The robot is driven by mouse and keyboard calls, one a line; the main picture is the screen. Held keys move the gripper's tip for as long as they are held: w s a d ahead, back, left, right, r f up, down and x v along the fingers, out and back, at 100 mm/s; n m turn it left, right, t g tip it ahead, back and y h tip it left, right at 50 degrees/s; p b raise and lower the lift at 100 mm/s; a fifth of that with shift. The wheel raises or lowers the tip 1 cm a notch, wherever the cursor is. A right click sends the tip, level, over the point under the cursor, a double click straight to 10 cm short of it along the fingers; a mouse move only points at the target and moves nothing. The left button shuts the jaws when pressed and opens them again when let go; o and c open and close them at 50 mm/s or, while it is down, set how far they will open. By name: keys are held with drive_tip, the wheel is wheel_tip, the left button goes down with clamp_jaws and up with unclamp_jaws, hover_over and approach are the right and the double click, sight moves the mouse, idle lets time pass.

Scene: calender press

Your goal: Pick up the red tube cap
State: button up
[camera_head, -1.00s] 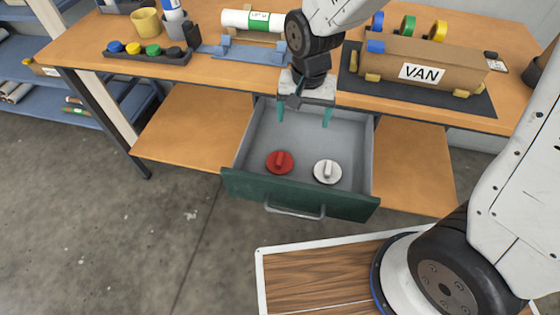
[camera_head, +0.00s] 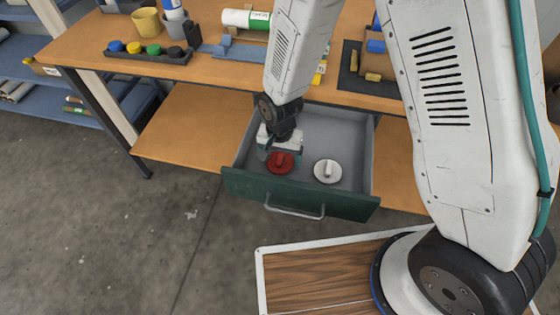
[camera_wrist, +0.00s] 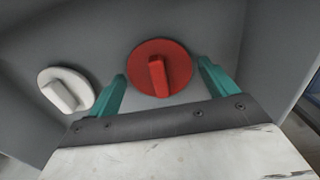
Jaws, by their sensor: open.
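The red tube cap (camera_head: 281,164), a round disc with a raised grip bar, lies flat in the open drawer. It also shows in the wrist view (camera_wrist: 157,72). My gripper (camera_head: 280,157) is down inside the drawer at the red cap. In the wrist view its two teal fingers (camera_wrist: 160,82) are open, one on each side of the red cap, with gaps to the bar. Whether the fingertips touch the disc is not clear. A white cap (camera_head: 327,171) of the same shape lies to the right in the drawer and shows at the left in the wrist view (camera_wrist: 66,90).
The grey drawer with a green front (camera_head: 300,194) and metal handle (camera_head: 295,211) stands open under the wooden bench (camera_head: 215,75). Its walls surround the gripper. A rack with coloured caps (camera_head: 148,55) and a white tube (camera_head: 244,19) are on the bench.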

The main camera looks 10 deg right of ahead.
drive_tip(key=shift+f, duration=0.25)
drive_tip(key=c, duration=0.8)
drive_tip(key=shift+r, duration=0.1)
